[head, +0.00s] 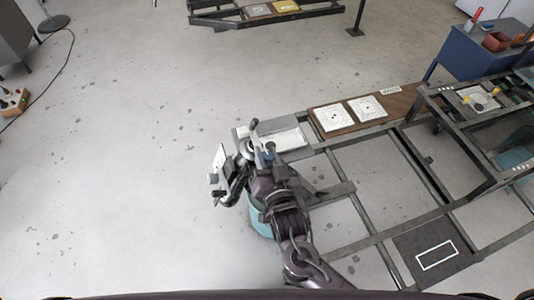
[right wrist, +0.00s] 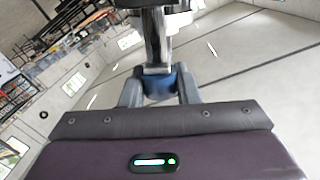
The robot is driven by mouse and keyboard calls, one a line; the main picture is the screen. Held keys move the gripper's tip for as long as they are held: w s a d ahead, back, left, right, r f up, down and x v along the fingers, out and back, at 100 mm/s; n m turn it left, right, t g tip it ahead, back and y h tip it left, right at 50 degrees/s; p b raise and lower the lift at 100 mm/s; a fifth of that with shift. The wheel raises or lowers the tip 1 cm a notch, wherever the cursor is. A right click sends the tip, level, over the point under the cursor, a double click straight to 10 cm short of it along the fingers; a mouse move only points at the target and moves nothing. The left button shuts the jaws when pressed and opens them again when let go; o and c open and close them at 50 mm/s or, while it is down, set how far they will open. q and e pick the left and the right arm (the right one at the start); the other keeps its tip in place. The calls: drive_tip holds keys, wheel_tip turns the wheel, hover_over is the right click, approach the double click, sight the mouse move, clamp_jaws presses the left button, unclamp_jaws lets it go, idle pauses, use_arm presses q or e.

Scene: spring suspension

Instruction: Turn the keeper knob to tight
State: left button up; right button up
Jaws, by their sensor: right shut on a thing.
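My right gripper (head: 266,152) is at the near left end of the metal frame, beside a pale tray. It also shows in the right wrist view (right wrist: 160,92), where its two fingers are shut on a small dark blue piece, which looks like the keeper knob (right wrist: 160,82). A grey metal post (right wrist: 154,40) rises beyond the knob in that view. The fingers hide the sides of the knob, and I cannot read any tight marking. In the head view a white plate (head: 221,157) stands just left of the gripper. My left gripper is not in view.
A pale tray (head: 291,138) lies just right of the gripper. The dark metal frame (head: 370,175) stretches right, with a brown board (head: 343,123) bearing two white square plates. A teal cylinder (head: 260,222) stands below my arm. The floor at left is mostly open.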

drive_tip(key=shift+a+r+m+h+p, duration=0.15)
drive_tip(key=shift+m+h+p, duration=0.15)
drive_tip(key=shift+m+h, duration=0.7)
drive_tip(key=shift+d+m+g+h, duration=0.2)
drive_tip(key=shift+m+g+h, duration=0.2)
drive_tip(key=shift+h, duration=1)
drive_tip(key=o, duration=1)
drive_tip(key=shift+c, duration=0.2)
drive_tip(key=shift+s+f, duration=0.2)
drive_tip(key=shift+s, duration=0.3)
drive_tip(key=s+r+b, duration=0.1)
drive_tip(key=s, duration=0.5)
drive_tip(key=shift+s+r+b, duration=0.15)
drive_tip(key=shift+s+b, duration=0.2)
